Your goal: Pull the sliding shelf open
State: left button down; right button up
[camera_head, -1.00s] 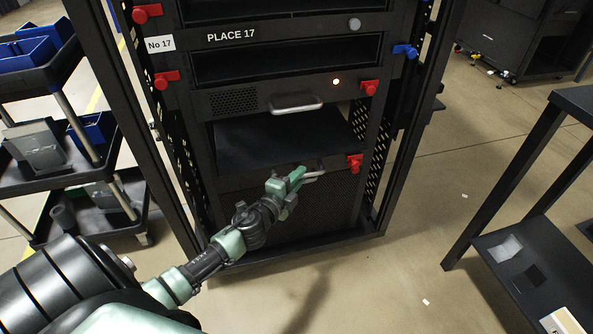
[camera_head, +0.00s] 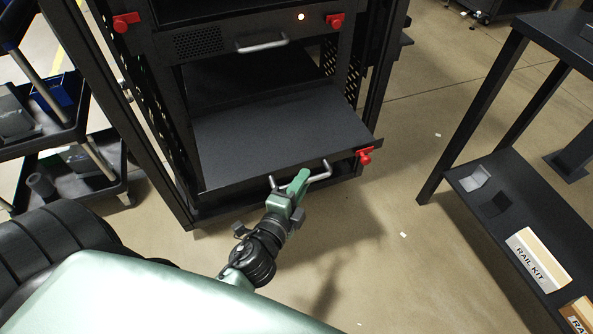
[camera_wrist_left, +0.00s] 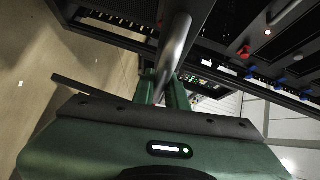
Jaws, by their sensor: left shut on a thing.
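The sliding shelf (camera_head: 285,132) is a flat black tray that sticks out of the front of the black rack, low down. Its silver bar handle (camera_head: 318,174) is on its front edge. My left gripper (camera_head: 296,182) is shut on this handle. In the left wrist view the handle (camera_wrist_left: 174,45) runs between the green fingers (camera_wrist_left: 162,90). A red latch (camera_head: 364,156) sits at the right end of the shelf front. My right gripper is not in view.
Above the shelf is a unit with a silver handle (camera_head: 262,43) and a lit lamp. A black cart (camera_head: 75,187) stands at the left. A black table (camera_head: 470,185) with a rail kit box (camera_head: 538,258) stands at the right. The floor between rack and table is clear.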

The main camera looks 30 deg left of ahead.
pick_arm(q)
jog(key=shift+s+d, duration=0.1)
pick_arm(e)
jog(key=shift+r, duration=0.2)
pick_arm(q)
jog(key=c, duration=1.4)
grip_release()
jog(key=shift+c, duration=0.2)
jog(key=shift+s, duration=0.1)
jog(key=s+r+b, duration=0.1)
jog(key=s, duration=0.6)
jog(key=shift+s+d, duration=0.25)
jog(key=shift+d, duration=0.05)
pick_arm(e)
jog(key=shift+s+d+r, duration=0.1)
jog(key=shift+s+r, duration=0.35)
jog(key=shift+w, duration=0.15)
